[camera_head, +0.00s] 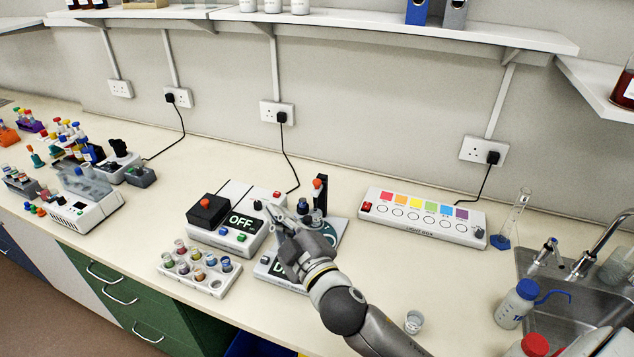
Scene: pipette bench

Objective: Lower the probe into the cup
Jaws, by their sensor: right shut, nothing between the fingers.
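My right gripper (273,214) is shut and empty. It hangs over the middle of the bench, in front of a grey device (332,232) with a black upright post (319,192) topped in orange. Small dark parts stand beside the post, but my gripper and wrist cover much of the device, and I cannot make out the probe. A display partly shows under my wrist. A small clear cup (414,322) stands on the bench to the right of my right forearm. I cannot tell whether another cup stands at the device. My left gripper is out of view.
A white box reading OFF (241,222) stands left of my gripper, with a rack of small vials (199,268) in front. A light box (423,216) is at the right.

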